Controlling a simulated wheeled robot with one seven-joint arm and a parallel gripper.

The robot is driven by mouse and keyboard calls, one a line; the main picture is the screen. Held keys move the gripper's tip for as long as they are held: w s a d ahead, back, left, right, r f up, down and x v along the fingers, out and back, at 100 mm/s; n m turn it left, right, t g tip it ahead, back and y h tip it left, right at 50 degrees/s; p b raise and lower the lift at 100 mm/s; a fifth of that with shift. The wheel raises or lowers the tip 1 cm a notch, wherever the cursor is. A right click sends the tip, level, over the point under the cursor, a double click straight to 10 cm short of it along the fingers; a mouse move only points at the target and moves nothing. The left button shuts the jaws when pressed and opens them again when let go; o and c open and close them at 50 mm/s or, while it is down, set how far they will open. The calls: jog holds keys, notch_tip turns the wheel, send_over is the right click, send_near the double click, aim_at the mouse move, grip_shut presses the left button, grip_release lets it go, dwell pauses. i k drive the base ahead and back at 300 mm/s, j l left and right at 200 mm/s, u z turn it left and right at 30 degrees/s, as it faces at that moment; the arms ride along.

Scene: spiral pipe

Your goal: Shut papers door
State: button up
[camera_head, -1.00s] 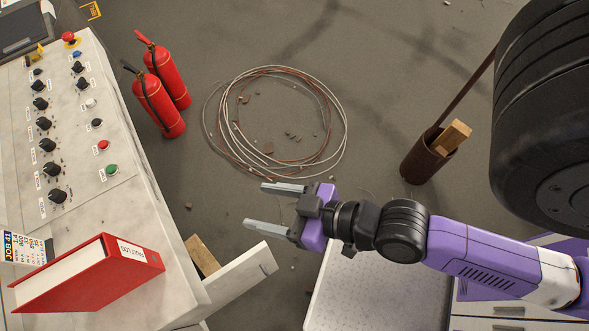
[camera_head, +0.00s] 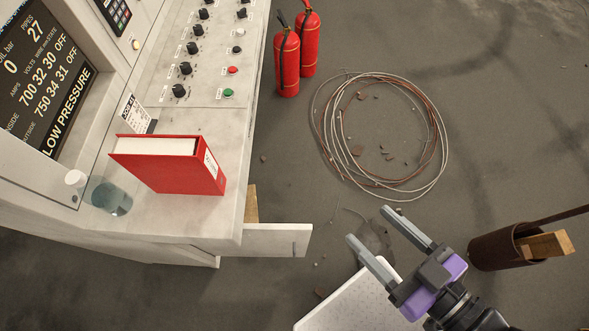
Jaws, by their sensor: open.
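The papers door is not labelled in view; a light grey panel (camera_head: 278,240) sticks out from the front of the control cabinet (camera_head: 190,228), below its top. It looks like an open door or drawer front, with a small dark handle near its outer end. A wooden piece (camera_head: 251,204) shows in the gap behind it. My gripper (camera_head: 378,238) is open and empty, to the right of the panel and apart from it. Its two grey fingers point up and left. The cabinet's inside is mostly hidden.
A red binder (camera_head: 175,175) and a glass jar (camera_head: 112,199) stand on the cabinet top. Two fire extinguishers (camera_head: 288,62), a coil of cable (camera_head: 335,150) and a brown bin with wood (camera_head: 497,249) are on the floor. A white perforated surface (camera_head: 345,305) lies under my gripper.

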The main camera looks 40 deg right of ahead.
aim_at(258, 241)
jog(key=k+j+u, duration=0.1)
jog(key=k+j, duration=0.15)
jog(key=k, duration=0.2)
jog(key=k+j+u, duration=0.1)
jog(key=k+j, duration=0.2)
jog(key=k, duration=0.15)
